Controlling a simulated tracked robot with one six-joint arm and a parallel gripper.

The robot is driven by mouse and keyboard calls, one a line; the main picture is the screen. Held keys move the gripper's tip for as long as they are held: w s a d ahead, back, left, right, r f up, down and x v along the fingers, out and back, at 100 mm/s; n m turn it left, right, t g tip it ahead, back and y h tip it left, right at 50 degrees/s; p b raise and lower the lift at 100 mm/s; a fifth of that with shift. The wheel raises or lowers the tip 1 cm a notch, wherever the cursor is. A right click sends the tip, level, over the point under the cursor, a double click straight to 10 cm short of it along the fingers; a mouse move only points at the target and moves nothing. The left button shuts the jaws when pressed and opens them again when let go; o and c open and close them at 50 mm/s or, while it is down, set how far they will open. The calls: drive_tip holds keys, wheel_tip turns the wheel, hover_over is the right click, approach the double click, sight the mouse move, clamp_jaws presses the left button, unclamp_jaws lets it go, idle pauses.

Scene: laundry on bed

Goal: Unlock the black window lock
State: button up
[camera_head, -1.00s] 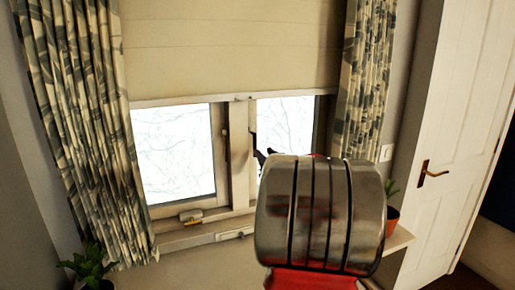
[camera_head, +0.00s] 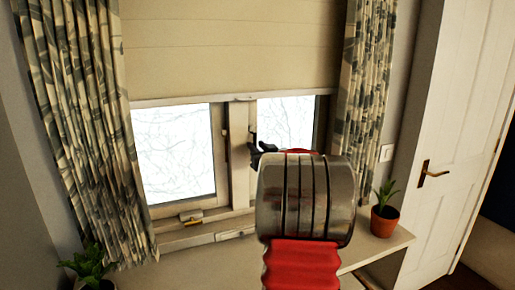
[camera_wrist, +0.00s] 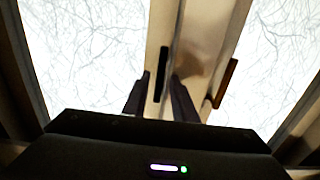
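The black window lock (camera_wrist: 161,74) is a narrow dark upright bar on the pale window post in the wrist view. In the head view, a thin dark bar (camera_head: 252,136) shows on the right side of the central post, just above my gripper (camera_head: 257,153). In the wrist view, my gripper (camera_wrist: 158,92) has its two black fingers apart, with the lock seen in the gap between them. The fingers look close to the lock, but I cannot tell whether they touch it. Part of the lock is hidden in the head view.
A brown handle (camera_wrist: 227,83) is beside the lock on the frame. A latch (camera_head: 190,217) sits on the lower left window frame. Patterned curtains (camera_head: 88,120) hang on both sides. A potted plant (camera_head: 384,222) stands on the sill at right, another plant (camera_head: 88,268) at lower left.

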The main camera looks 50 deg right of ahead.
clamp_jaws()
